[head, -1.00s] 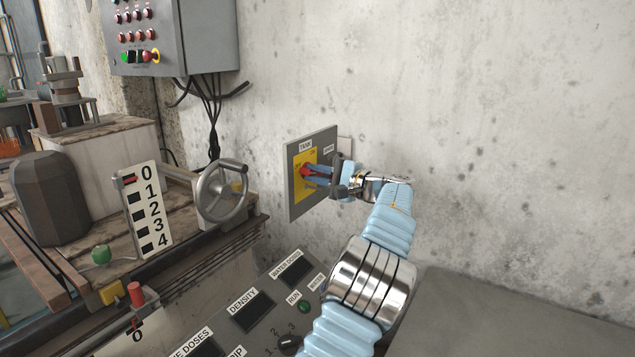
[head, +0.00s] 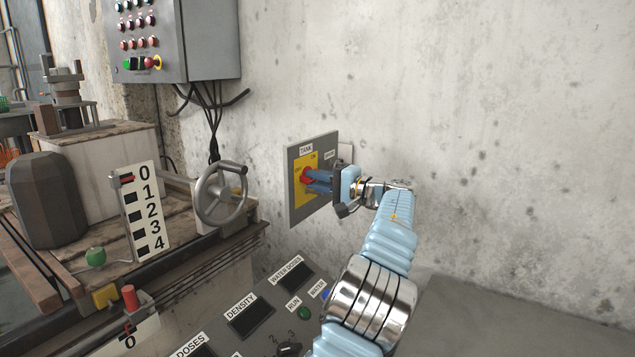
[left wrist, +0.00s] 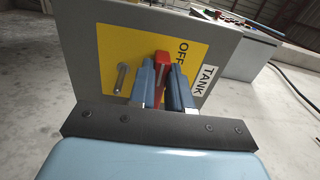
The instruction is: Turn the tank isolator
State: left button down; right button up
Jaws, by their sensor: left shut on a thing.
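The tank isolator is a red handle (head: 307,175) on a yellow plate (head: 298,190), set in a grey panel (head: 294,213) labelled TANK on the wall. My left gripper (head: 313,180) reaches it from the right and is shut on the red handle. In the left wrist view the red handle (left wrist: 162,72) stands between the two blue fingers (left wrist: 162,88), beside the word OFF on the yellow plate (left wrist: 120,50). A small metal peg (left wrist: 121,78) sticks out of the plate. The fingers hide part of the handle. My right gripper is not in view.
A grey handwheel (head: 222,194) stands left of the panel. A control desk (head: 265,335) with displays, buttons and a dial lies below. A grey control box (head: 185,40) with cables hangs at upper left. The wall to the right is bare.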

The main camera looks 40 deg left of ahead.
pick_arm(q)
jog(key=shift+f, duration=0.15)
jog(key=c, duration=1.1)
grip_release()
jog(key=shift+o, duration=0.2)
jog(key=w+d+p, duration=0.1)
jog(key=d, duration=1.2)
jog(key=shift+w+d, duration=0.25)
jog(key=shift+d, duration=0.15)
